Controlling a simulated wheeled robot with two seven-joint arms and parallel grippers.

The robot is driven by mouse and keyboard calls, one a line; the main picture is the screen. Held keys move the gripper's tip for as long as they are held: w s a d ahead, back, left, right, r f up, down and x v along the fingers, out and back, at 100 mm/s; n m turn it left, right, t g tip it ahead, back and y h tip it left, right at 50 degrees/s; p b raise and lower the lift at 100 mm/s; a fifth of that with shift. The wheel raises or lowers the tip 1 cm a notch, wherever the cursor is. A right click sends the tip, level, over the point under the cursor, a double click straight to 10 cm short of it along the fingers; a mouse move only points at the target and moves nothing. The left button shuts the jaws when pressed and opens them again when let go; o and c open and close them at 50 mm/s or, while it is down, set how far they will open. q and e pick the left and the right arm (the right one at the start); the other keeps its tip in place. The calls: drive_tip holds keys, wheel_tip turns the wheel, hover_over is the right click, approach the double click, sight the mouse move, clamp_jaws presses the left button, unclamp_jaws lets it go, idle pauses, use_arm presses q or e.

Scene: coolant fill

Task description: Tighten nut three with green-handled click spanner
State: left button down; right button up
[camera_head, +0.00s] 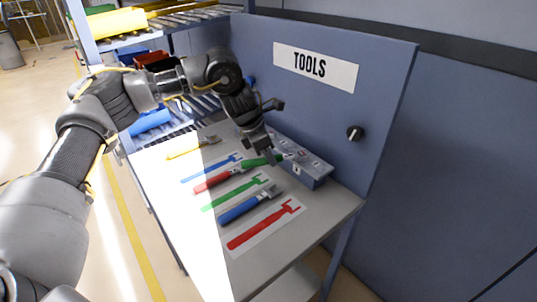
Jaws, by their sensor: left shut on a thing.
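My left gripper (268,155) reaches down over the workbench and is shut on the green-handled click spanner (255,162). The spanner lies roughly level, its head end pointing right toward the grey nut block (313,170). The block stands at the back of the bench and has small labels on its front. The nuts are too small to tell apart, and I cannot tell whether the spanner head is on one. My right gripper is not in view.
A yellow spanner (188,151), a red-handled one (214,181) and a blue-handled one (245,208) lie on the bench (222,265). Blue, green and red tool outlines are beside them. A TOOLS panel (385,85) with a black knob (355,133) rises behind. A shelf rack stands at the left.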

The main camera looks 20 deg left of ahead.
use_arm(q)
drive_tip(key=shift+w+r, duration=0.1)
drive_tip(key=shift+w+a+m+p, duration=0.4)
drive_tip(key=shift+w+m+p, duration=0.15)
drive_tip(key=shift+m, duration=0.25)
drive_tip(key=shift+a+g, duration=0.1)
drive_tip(key=shift+g, duration=0.2)
drive_tip(key=shift+s+d+n, duration=0.2)
drive_tip(key=shift+s+n, duration=0.1)
idle(0.3)
